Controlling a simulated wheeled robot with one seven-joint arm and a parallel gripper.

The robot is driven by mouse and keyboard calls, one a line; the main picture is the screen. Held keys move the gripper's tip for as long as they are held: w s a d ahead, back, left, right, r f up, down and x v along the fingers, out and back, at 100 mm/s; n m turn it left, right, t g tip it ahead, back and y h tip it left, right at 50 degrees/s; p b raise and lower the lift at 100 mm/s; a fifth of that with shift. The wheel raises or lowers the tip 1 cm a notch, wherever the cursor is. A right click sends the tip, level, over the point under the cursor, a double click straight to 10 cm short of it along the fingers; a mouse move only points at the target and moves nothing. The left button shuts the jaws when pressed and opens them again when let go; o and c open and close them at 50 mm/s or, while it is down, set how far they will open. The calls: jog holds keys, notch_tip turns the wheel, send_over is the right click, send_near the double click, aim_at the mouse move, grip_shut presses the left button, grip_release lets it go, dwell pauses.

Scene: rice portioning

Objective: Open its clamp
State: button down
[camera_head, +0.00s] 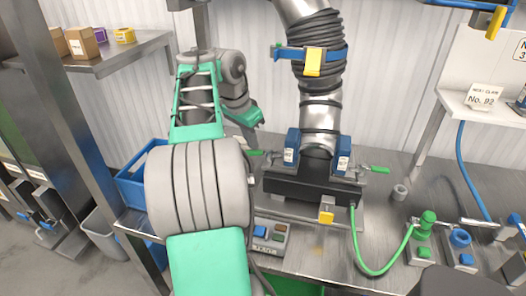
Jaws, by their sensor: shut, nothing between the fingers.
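A thick grey duct with black ribbed sleeves (316,75) comes down onto a black base box (312,188). A blue band with a yellow buckle (313,62) circles its upper part. Two blue clamp blocks, left (290,148) and right (342,158), flank the duct's foot. Each has a green handle pointing outward, the left one (254,153) partly hidden by my arm and the right one (378,170) in full view. My gripper (246,122) is above and left of the left handle, apparently apart from it, small in the picture and shut with nothing held.
A blue crate (140,185) stands left of my arm. A control box (268,233) sits at the bench front. A green hose (370,268) runs right to a green-knobbed fitting (425,228). A small grey cup (399,192) stands on the metal bench. Shelves with boxes (82,42) are upper left.

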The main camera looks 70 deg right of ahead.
jog(key=shift+s+a, duration=0.2)
jog(key=shift+a, duration=0.65)
jog(key=shift+s+a+b, duration=0.55)
jog(key=shift+s+a, duration=0.05)
jog(key=shift+a, duration=0.3)
jog(key=shift+s, duration=0.1)
jog(key=p+v, duration=0.6)
jog(key=v, duration=0.1)
jog(key=shift+s+d+r+p, duration=0.15)
jog(key=shift+s+d+p, duration=0.25)
jog(key=shift+s, duration=0.05)
